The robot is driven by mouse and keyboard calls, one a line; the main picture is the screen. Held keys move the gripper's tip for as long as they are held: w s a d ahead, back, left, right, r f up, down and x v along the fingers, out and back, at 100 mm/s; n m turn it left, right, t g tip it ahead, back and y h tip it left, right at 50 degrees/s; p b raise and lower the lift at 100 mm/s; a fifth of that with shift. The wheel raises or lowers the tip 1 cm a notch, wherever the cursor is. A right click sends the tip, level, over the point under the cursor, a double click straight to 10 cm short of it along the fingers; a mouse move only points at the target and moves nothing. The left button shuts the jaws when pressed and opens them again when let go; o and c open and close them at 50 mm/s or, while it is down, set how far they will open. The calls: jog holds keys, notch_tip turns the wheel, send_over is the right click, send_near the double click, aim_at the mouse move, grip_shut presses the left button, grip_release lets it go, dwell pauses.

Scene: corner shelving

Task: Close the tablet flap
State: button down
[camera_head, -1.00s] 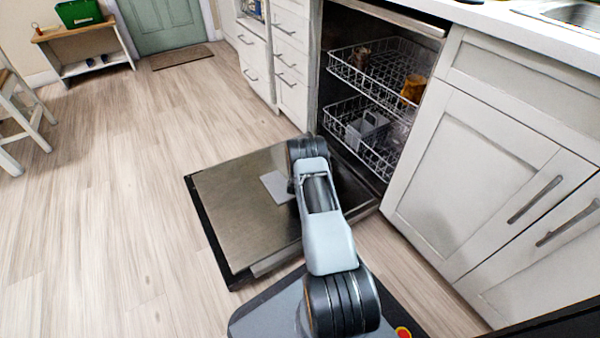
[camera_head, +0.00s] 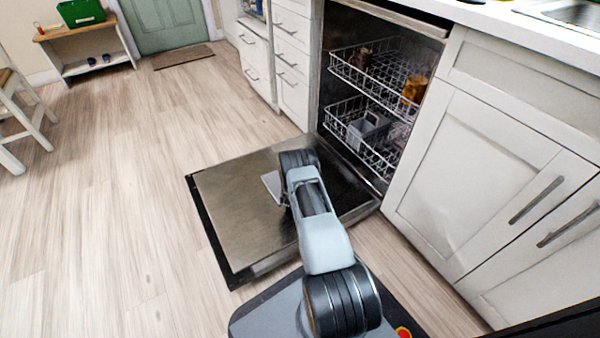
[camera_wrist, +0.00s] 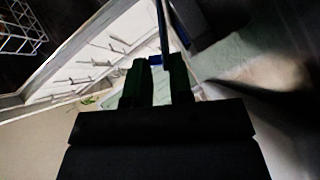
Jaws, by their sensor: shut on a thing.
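The dishwasher door (camera_head: 235,215) lies folded down flat, with its metal inner face up. A pale grey plate (camera_head: 271,184), likely part of the tablet dispenser, shows on it beside my wrist. My arm covers the rest, and my fingertips are hidden in the head view. In the wrist view my gripper (camera_wrist: 157,64) is shut on a thin piece with a blue end, which appears to be the tablet flap (camera_wrist: 163,28), seen nearly edge-on. The picture is dark there, so the flap's exact angle cannot be told.
The dishwasher racks (camera_head: 372,110) stand inside the open cavity, holding a yellow cup (camera_head: 414,89) and other dishes. White cabinets (camera_head: 470,165) flank it on both sides. The wooden floor (camera_head: 110,190) to the left is clear.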

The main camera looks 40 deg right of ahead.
jog(key=shift+f+h, duration=0.1)
jog(key=shift+h, duration=0.2)
jog(key=c, duration=1.1)
grip_release()
jog(key=shift+a, duration=0.1)
